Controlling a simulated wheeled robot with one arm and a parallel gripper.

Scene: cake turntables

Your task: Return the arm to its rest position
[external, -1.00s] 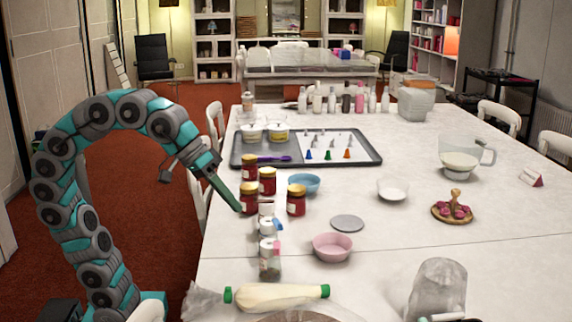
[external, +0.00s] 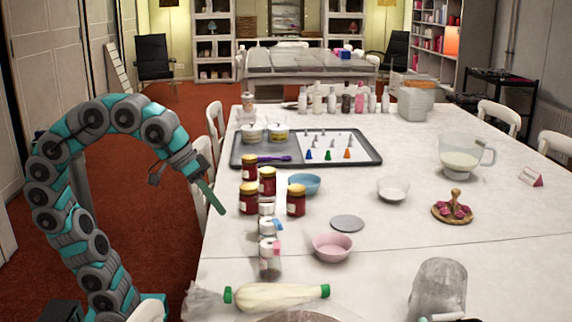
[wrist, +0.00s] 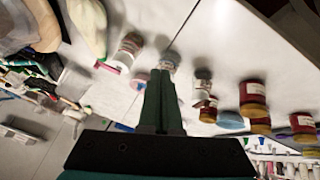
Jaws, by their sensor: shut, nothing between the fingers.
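My gripper (external: 213,201) is at the left edge of the long table, left of the jars, with its teal fingers pointing down and to the right. The fingers lie together and hold nothing. In the wrist view my gripper (wrist: 160,75) also shows its fingers together. My arm curves up from the lower left and over towards the table. The fingers appear apart from the red jars (external: 248,200) and the spice shakers (external: 269,258).
The table (external: 420,215) carries a grey tray (external: 370,160), a blue bowl (external: 304,184), a pink bowl (external: 332,247) and a piping bag (external: 275,297). White chairs (external: 205,160) stand along its left side. Red floor (external: 150,240) is open beneath my arm.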

